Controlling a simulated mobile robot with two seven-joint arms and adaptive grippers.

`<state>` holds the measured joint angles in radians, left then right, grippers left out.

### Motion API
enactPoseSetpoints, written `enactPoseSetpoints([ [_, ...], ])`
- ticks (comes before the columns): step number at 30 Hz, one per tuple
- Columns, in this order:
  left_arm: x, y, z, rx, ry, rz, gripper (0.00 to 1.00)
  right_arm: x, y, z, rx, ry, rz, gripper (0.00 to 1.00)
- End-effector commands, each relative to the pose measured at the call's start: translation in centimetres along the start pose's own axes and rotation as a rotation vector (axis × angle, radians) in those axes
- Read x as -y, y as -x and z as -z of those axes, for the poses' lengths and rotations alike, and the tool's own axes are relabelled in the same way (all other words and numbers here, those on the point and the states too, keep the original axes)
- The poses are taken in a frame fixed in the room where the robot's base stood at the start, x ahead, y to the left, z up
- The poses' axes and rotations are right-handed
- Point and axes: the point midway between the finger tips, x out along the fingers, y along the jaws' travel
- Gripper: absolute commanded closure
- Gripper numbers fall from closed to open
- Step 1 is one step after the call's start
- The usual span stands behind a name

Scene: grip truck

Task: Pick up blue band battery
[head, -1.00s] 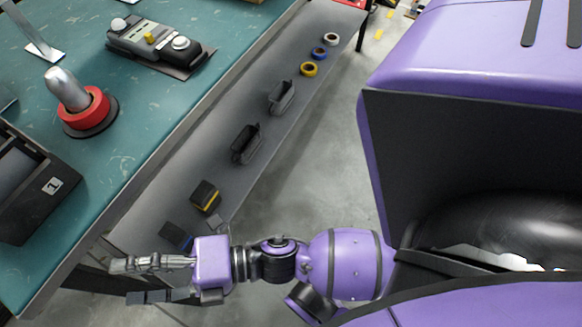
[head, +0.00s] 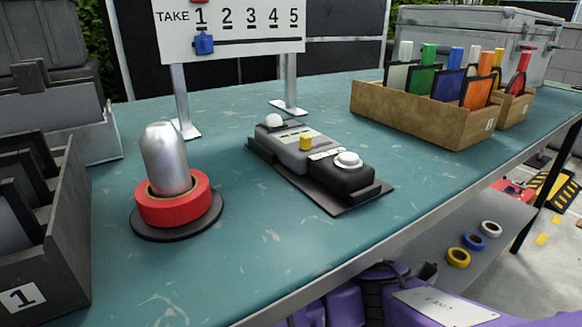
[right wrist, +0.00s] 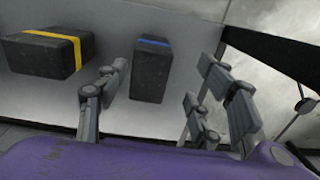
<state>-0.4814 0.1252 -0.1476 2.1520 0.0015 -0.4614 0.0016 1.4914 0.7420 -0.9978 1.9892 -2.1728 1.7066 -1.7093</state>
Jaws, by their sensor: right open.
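The blue band battery (right wrist: 150,78) is a black block with a blue band across its far end. It stands on the grey lower shelf in the right wrist view. My right gripper (right wrist: 156,68) is open, with fingers to the left and right of the battery in the picture. The left fingers look close to its side; I cannot tell whether they touch it. A black battery with a yellow band (right wrist: 42,54) lies to the left. My left gripper is not in view.
The teal workbench (head: 240,230) overhangs the lower shelf. A red roll (head: 174,200) around a metal post and a black device (head: 320,165) stand on the bench.

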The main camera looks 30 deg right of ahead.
Motion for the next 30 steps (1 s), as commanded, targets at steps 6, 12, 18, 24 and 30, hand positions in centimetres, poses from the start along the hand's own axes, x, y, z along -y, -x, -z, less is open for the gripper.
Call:
enactPoseSetpoints([
  [6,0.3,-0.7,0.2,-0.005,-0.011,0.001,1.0,-0.6,-1.2,1.2,-0.032,0.017,-0.027,0.39],
  [12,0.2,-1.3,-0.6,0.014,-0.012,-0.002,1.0,-0.7,-3.0,1.3,-0.032,0.016,-0.024,0.39],
  [18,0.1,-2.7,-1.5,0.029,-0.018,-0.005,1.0,-1.2,-6.0,1.6,-0.027,0.014,-0.023,0.39],
  [24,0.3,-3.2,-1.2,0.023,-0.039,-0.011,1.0,-1.2,-7.5,1.7,-0.032,0.015,-0.023,0.39],
  [30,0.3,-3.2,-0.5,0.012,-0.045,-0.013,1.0,-1.1,-7.3,1.7,-0.034,0.015,-0.023,0.44],
])
